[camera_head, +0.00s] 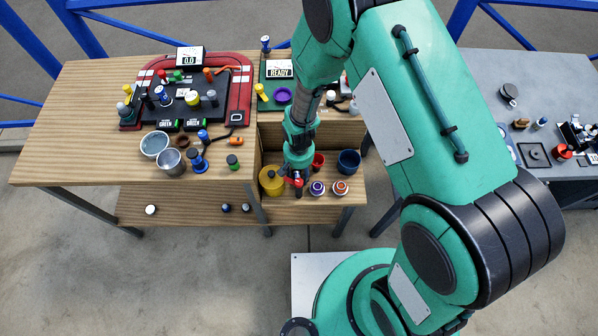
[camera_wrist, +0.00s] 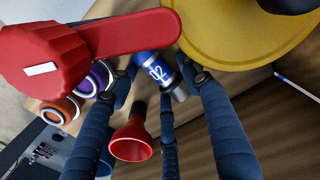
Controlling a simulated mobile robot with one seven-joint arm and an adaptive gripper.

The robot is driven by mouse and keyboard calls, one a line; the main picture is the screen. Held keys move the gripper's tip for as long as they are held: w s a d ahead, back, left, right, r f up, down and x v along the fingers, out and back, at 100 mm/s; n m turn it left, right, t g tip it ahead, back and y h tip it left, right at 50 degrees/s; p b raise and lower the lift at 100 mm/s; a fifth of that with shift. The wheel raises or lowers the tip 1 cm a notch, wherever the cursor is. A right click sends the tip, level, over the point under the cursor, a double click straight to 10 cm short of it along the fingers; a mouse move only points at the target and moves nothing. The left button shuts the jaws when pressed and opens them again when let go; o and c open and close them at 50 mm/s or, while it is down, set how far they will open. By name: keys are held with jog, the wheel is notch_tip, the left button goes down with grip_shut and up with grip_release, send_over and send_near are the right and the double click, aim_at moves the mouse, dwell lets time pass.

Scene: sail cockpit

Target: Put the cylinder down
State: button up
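A blue cylinder (camera_wrist: 155,68) with a white "02" mark and a silver end lies between the dark blue fingers of my gripper (camera_wrist: 160,80) in the wrist view. The fingers close in around it, though their exact contact is partly hidden. A red lever-like part (camera_wrist: 90,45) crosses in front of the cylinder's upper end; I cannot tell whether they are joined. In the head view my gripper (camera_head: 297,178) is low over the wooden shelf, just right of a yellow pot (camera_head: 271,180), with a small red part showing at its tip.
The yellow pot also shows close by in the wrist view (camera_wrist: 240,35). A red cup (camera_head: 318,161), a dark blue pot (camera_head: 348,161) and two ringed jars, purple (camera_head: 317,188) and orange (camera_head: 341,187), stand right of my gripper. The taller table (camera_head: 85,125) stands left.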

notch_tip(320, 180, up, 12)
jog(key=p, duration=0.2)
jog(key=shift+r+p, duration=0.15)
jog(key=shift+p, duration=0.25)
dwell(1.0)
notch_tip(320, 180, up, 14)
jog(key=t, duration=0.1)
send_over(299, 173)
jog(key=w+d, duration=0.2)
jog(key=d, duration=0.2)
jog(key=s+d+r+t, duration=0.2)
jog(key=d+r, duration=0.3)
jog(key=r, duration=0.8)
jog(key=s+d+r+t, duration=0.1)
jog(key=s+d+r, duration=0.4)
jog(key=s+r, duration=0.3)
jog(key=s+d+r+t, duration=0.1)
jog(key=s+d+r, duration=0.4)
jog(key=s+r, duration=0.4)
jog(key=shift+d+r+m+t, duration=0.3)
jog(key=shift+d+r+m, duration=0.1)
jog(key=shift+r, duration=0.15)
